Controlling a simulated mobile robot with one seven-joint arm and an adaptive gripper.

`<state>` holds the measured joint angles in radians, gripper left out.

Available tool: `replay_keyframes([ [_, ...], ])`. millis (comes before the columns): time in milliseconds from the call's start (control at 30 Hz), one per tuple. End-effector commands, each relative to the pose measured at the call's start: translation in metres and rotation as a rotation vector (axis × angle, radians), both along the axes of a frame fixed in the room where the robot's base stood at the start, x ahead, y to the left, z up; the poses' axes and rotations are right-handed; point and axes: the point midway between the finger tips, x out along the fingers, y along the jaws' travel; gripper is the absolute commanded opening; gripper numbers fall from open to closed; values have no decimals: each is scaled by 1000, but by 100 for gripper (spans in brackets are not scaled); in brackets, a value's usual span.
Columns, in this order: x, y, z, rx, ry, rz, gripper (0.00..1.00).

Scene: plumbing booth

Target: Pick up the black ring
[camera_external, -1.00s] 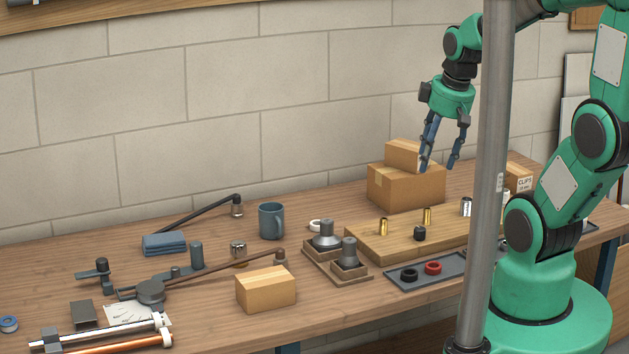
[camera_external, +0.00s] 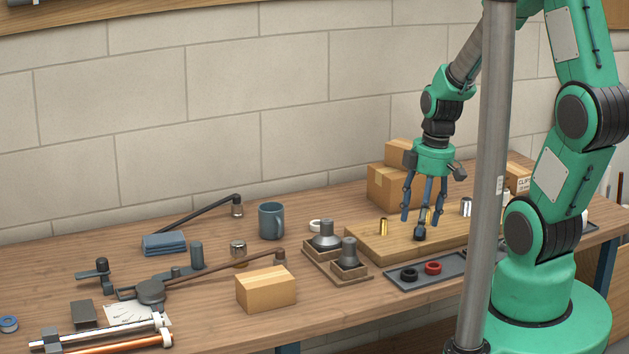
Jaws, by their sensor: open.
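The black ring (camera_external: 409,274) lies flat in the left part of a shallow grey tray (camera_external: 449,274) at the front of the bench. A red ring (camera_external: 433,268) lies beside it on the right. My gripper (camera_external: 421,221) points down with its fingers spread and empty. In the picture it is above and slightly right of the black ring, over the wooden board. Its fingers partly cover a brass fitting, and a small black piece (camera_external: 419,233) shows just under the fingertips. I cannot tell how high they are above it.
The wooden board (camera_external: 373,247) carries brass fittings. Cardboard boxes (camera_external: 384,187) stand behind it. Grey fittings on a wooden holder (camera_external: 318,258) stand left of the tray. A grey vertical post (camera_external: 492,150) in front hides part of the tray and arm.

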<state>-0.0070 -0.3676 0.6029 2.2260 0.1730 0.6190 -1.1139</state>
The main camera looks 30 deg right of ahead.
Motion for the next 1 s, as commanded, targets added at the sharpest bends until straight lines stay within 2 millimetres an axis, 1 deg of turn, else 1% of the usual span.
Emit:
replay_keyframes([
  [167, 0, 2, -17, 0, 4, 0, 55],
  [400, 2, 5, -54, 0, 4, -1, 55],
  [600, 5, 7, -77, 0, 2, 0, 55],
  [733, 5, 8, -83, -1, 1, 0, 55],
  [1000, 6, 8, -83, 0, 0, -1, 55],
])
